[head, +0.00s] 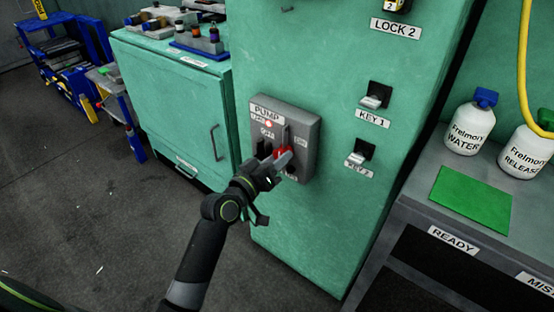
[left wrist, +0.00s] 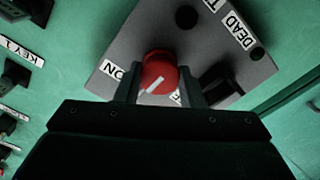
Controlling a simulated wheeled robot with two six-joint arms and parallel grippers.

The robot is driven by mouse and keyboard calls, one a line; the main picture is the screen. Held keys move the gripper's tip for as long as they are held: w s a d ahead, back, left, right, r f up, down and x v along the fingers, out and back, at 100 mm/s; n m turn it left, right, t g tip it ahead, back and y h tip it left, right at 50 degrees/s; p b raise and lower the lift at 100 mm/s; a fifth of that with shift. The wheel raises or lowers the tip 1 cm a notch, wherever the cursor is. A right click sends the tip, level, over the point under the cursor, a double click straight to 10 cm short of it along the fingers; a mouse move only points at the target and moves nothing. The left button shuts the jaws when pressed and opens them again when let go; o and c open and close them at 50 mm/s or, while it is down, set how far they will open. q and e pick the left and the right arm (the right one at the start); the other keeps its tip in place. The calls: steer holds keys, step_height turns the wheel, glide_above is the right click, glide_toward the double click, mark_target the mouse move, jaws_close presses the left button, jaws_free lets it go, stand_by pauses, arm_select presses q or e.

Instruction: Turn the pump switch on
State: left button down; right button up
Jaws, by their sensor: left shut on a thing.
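The grey pump switch box (head: 305,130) is mounted on the green cabinet, under a PUMP label (head: 266,113). My left gripper (head: 278,160) is at the box's lower part, shut on the red switch knob (head: 284,157), which it partly hides. In the left wrist view the round red knob (left wrist: 158,70) with a white line sits between the two fingers. An ON label (left wrist: 113,71) is left of the knob there; another label below it is mostly hidden by a finger. A small reddish lamp (head: 268,124) shows on the box. My right gripper is not in view.
Key switches KEY 1 (head: 375,96) and another below it (head: 360,152) are to the right on the cabinet. White bottles (head: 470,125) and a green mat (head: 472,198) rest on the right counter. A green cupboard (head: 175,105) stands left; the floor before it is clear.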

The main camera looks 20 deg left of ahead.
arm_select(q)
steer(key=c, duration=0.9)
jaws_free()
steer(key=shift+c, duration=0.2)
steer(key=shift+s, duration=0.15)
steer(key=v, duration=1.7)
steer(key=shift+a, duration=0.1)
